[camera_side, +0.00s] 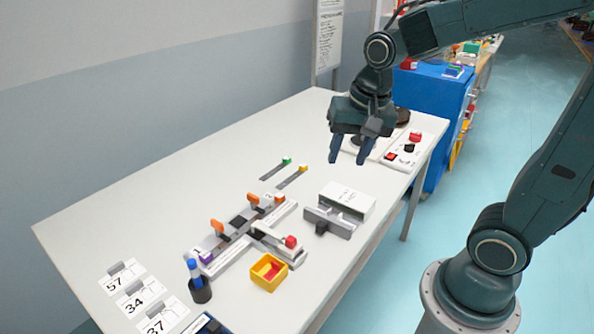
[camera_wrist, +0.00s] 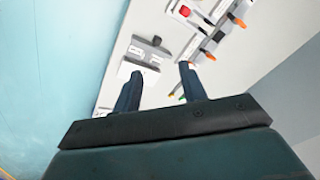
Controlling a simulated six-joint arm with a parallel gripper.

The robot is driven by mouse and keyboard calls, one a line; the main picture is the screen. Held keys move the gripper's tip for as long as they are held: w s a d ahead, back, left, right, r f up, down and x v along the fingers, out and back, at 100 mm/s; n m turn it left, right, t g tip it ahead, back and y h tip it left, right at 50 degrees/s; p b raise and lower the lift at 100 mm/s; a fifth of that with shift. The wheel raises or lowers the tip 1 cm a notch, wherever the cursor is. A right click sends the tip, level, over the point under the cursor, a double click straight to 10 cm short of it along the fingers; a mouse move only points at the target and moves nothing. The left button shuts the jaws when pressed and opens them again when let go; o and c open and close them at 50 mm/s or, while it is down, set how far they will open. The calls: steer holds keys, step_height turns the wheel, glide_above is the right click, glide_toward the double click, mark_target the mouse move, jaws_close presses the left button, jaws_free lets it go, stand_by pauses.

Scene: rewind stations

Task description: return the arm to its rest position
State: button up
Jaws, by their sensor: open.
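My gripper (camera_side: 349,150) is open and empty, fingers pointing down, raised above the far right part of the white table (camera_side: 150,190) in the side view. In the wrist view my gripper (camera_wrist: 160,88) shows two dark fingers apart with nothing between them but the table below. My dark arm reaches in from the right. Whether it matches a rest position cannot be told from the frames.
A grey-white box fixture (camera_side: 345,203) stands below and nearer the camera. A rail fixture with orange levers (camera_side: 218,227), a yellow bin (camera_side: 269,272), a black holder (camera_side: 200,289) and numbered cards (camera_side: 142,299) lie nearer. A button panel (camera_side: 404,150) is behind right.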

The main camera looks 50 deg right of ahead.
steer(key=s+a+r+n+t, duration=0.1)
steer(key=s+r+n, duration=0.1)
steer(key=s+n, duration=0.2)
steer(key=s+a+r+n+t, duration=0.1)
steer(key=s+r+n+t, duration=0.1)
steer(key=s+n, duration=0.3)
steer(key=shift+s+a+r, duration=0.3)
steer(key=shift+s+a, duration=0.1)
steer(key=shift+s, duration=0.5)
